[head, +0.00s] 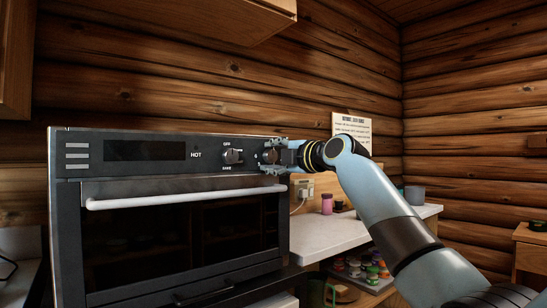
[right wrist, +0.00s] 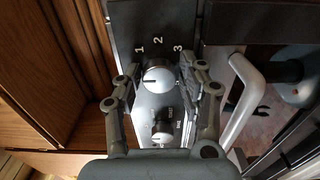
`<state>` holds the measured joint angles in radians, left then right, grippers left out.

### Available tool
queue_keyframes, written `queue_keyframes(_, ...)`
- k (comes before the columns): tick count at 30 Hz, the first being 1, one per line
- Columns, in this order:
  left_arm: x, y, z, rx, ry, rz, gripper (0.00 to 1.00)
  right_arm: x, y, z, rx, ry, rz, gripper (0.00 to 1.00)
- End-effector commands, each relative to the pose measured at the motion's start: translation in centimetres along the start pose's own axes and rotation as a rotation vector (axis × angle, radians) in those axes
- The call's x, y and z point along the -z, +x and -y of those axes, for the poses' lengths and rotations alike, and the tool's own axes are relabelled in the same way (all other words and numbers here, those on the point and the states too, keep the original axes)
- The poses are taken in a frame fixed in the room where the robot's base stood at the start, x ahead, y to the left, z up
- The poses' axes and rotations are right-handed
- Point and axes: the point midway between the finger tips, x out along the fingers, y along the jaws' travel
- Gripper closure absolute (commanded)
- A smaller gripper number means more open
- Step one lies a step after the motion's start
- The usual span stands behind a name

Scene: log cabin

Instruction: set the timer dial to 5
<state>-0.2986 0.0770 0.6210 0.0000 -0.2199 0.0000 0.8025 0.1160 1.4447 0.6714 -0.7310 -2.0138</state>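The timer dial (head: 271,156) is a dark round knob at the right end of the oven's (head: 70,215) front panel, partly hidden by my right gripper (head: 284,155). In the right wrist view the dial (right wrist: 157,79) has a bright face, with the numerals 1, 2 and 3 around it. A dark line on its face points to picture left. The numeral 5 is not visible. My right gripper (right wrist: 162,74) is open, with one finger on each side of the dial and small gaps showing between them. My left gripper is out of view.
A second knob (head: 232,156), marked OFF and BAKE, sits left of the dial. The oven's white door handle (head: 185,199) sticks out below the panel. A white counter (head: 330,236) with a pink jar (head: 327,204) lies to the right. A paper notice (head: 352,128) hangs behind my right arm.

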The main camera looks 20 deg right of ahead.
Motion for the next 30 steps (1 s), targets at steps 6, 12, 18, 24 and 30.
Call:
queue_keyframes(6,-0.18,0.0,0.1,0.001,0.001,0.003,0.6,-0.02,-0.02,0.03,0.001,0.0,0.0,0.9)
queue_keyframes(12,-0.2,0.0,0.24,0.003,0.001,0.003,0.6,-0.02,-0.03,0.06,0.001,0.004,0.0,0.99)
queue_keyframes(18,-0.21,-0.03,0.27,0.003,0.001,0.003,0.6,-0.02,-0.03,0.09,0.002,0.05,0.0,0.99)
queue_keyframes(24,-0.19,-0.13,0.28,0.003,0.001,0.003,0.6,-0.02,-0.03,0.1,0.002,0.168,0.0,0.99)
queue_keyframes(30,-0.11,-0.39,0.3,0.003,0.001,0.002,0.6,-0.01,-0.03,0.07,0.003,0.346,0.0,0.99)
